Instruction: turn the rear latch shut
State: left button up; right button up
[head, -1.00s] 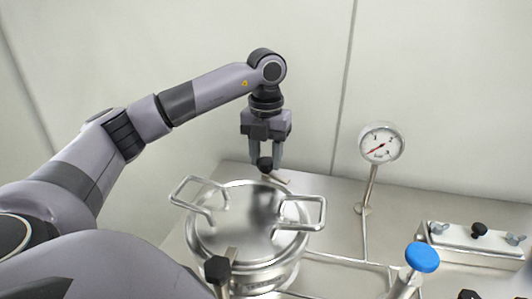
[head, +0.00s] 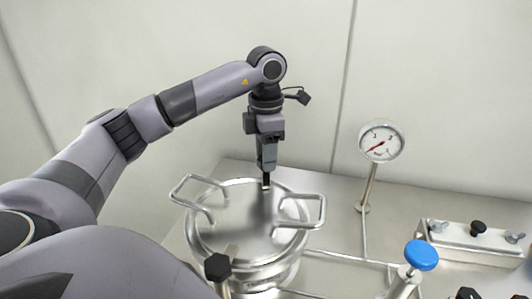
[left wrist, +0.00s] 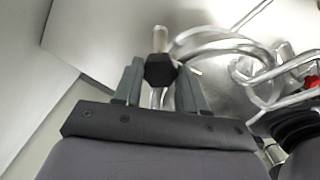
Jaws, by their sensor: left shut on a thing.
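The steel vessel with its round lid (head: 240,215) stands on the bench in the head view, a wire handle on each side. My left gripper (head: 266,182) points down at the lid's rear edge. It is shut on the black knob of the rear latch. In the left wrist view the six-sided knob (left wrist: 160,70) sits between the two fingertips, and a short metal bar (left wrist: 160,40) runs out from it. In the head view the fingers mostly hide the latch; a small pale end (head: 266,187) shows over the rim. My right gripper is not in view.
A front latch with a black knob (head: 217,267) stands at the vessel's near side. To the right are a pressure gauge (head: 381,142) on a stem, a blue-capped valve (head: 422,256) and a clamped plate (head: 475,240). The wall (head: 440,70) is close behind.

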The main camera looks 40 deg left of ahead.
pick_arm(q)
jog(key=shift+m, duration=1.5)
jog(key=o, duration=1.1)
jog(key=shift+c, duration=0.2)
jog(key=shift+r, duration=0.1)
jog(key=shift+r, duration=3.5)
